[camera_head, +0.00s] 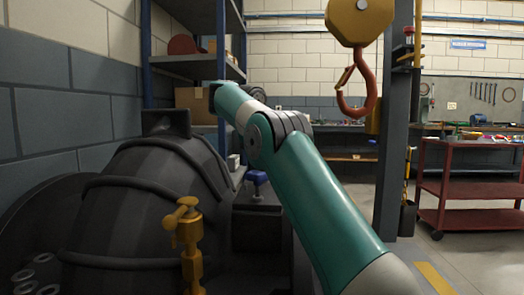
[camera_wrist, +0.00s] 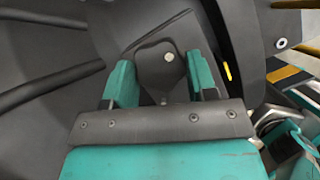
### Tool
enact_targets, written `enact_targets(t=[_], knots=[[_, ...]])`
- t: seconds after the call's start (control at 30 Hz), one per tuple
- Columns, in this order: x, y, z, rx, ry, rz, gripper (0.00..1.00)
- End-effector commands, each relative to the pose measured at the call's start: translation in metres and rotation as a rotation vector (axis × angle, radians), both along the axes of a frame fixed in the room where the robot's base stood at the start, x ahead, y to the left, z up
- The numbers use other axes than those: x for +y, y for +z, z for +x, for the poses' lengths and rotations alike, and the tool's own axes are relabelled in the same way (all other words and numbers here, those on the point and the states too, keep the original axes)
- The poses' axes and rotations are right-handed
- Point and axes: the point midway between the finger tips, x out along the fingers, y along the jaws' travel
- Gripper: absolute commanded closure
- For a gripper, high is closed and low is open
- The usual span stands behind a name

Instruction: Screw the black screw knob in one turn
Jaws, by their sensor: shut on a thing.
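The black screw knob (camera_wrist: 157,68) shows in the wrist view as a dark rounded piece with a small pale dot near its top. My gripper (camera_wrist: 159,78) has one teal finger on each side of the knob and is shut on it. The fingers hide the knob's sides, and its thread is not visible. Dark casing surfaces (camera_wrist: 60,110) lie behind and around it. In the head view my teal arm reaches over beside the black ribbed casing (camera_head: 135,200). The gripper and knob cannot be made out there.
A brass valve (camera_head: 190,245) stands in front of the casing. A yellow hoist block with an orange hook (camera_head: 358,95) hangs right of my arm. A blue-framed shelf (camera_head: 205,65) is behind. A red cart (camera_head: 470,185) stands at the right, with open floor before it.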

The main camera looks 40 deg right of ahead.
Motion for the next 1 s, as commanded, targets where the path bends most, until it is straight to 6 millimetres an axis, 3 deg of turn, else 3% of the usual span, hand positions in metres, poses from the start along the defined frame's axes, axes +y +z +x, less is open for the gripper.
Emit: enact_targets(t=[0.43,1.0], knots=[[-0.0001,0.0022,0.0012,-0.002,-0.239,-0.003,0.72],[0.0002,-0.0015,0.0008,-0.002,-0.281,0.0,0.72]])
